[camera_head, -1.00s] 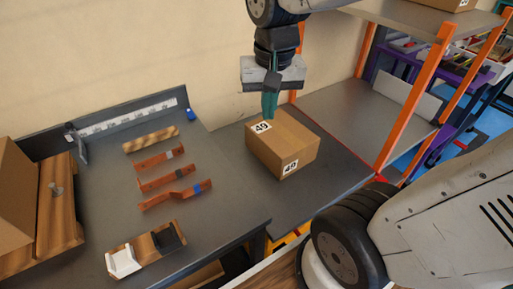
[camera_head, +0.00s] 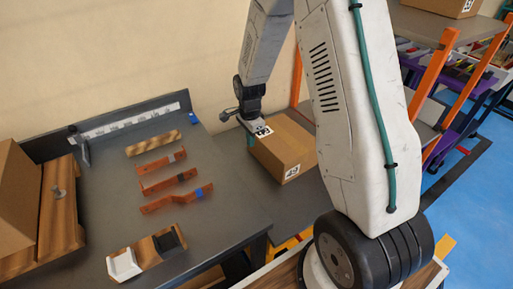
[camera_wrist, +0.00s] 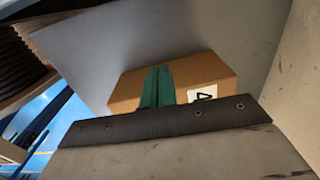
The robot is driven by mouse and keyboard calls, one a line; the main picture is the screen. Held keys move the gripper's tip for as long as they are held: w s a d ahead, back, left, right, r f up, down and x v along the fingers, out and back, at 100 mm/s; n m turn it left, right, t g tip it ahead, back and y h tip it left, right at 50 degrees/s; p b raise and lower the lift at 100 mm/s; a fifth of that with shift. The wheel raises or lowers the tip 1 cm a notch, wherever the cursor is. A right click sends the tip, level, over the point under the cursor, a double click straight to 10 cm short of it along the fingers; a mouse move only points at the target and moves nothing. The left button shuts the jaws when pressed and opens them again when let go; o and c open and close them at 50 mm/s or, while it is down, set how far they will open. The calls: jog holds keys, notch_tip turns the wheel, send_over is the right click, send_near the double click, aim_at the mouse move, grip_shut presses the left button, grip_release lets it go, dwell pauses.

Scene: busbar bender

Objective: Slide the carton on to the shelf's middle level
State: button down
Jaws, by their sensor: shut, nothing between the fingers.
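The shelf's top level (camera_head: 432,27) holds another carton (camera_head: 452,6). On the table to the left lie several copper bars (camera_head: 168,182), a wooden block with white and black parts (camera_head: 147,254), and a wooden fixture (camera_head: 60,205). The wall (camera_head: 130,50) stands close behind.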

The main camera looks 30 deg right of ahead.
notch_tip(320, 180, down, 10)
jog(key=shift+d+r, duration=0.1)
jog(key=shift+d, duration=0.05)
jog(key=d, duration=0.2)
jog(key=shift+d+r, duration=0.25)
jog(key=shift+d, duration=0.6)
